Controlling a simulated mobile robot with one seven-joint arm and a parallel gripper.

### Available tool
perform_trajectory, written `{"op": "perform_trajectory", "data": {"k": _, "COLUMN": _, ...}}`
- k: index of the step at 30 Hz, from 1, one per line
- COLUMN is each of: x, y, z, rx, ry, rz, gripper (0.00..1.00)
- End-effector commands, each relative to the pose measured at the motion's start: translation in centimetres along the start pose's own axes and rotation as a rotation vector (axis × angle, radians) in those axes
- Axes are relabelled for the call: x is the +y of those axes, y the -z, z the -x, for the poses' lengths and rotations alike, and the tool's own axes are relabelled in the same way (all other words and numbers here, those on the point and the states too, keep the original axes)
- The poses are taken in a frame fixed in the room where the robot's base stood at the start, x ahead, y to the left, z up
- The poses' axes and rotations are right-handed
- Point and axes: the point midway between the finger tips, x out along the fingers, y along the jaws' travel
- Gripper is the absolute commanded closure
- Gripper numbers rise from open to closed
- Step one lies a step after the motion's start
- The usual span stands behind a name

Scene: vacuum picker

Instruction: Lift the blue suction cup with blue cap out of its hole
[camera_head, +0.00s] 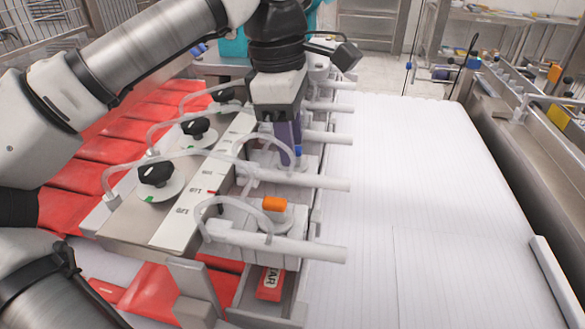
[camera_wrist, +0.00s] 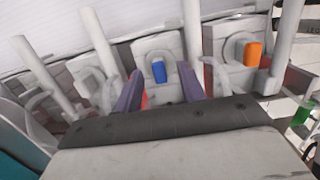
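The blue cap (camera_wrist: 159,71) of the suction cup shows in the wrist view, on a grey-white block between my two purple fingers. In the head view a small part of the blue cap (camera_head: 298,151) shows beside my fingers. My gripper (camera_head: 290,158) points down over that block. Its fingers stand apart in the wrist view (camera_wrist: 162,76), one on each side of the cap, with a gap to it. The cup's lower part and its hole are hidden.
A similar block with an orange cap (camera_head: 274,203) sits nearer in the head view, and to the right in the wrist view (camera_wrist: 252,54). White tubes and horizontal pipes (camera_head: 320,183) surround the blocks. Black knobs (camera_head: 156,173) stand to the left. The white conveyor (camera_head: 400,180) is clear.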

Motion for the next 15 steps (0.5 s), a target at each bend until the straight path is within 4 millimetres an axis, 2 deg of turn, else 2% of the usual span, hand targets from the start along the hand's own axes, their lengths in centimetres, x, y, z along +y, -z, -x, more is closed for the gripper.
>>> {"op": "perform_trajectory", "data": {"k": 3, "x": -0.04, "y": 0.02, "z": -0.68, "rx": 0.0, "ry": 0.002, "rz": 0.0, "gripper": 0.6}}
{"op": "perform_trajectory", "data": {"k": 9, "x": -0.01, "y": 0.02, "z": -0.73, "rx": -0.001, "ry": 0.001, "rz": 0.0, "gripper": 0.6}}
{"op": "perform_trajectory", "data": {"k": 15, "x": -0.01, "y": 0.01, "z": -0.7, "rx": 0.0, "ry": 0.001, "rz": 0.0, "gripper": 0.86}}
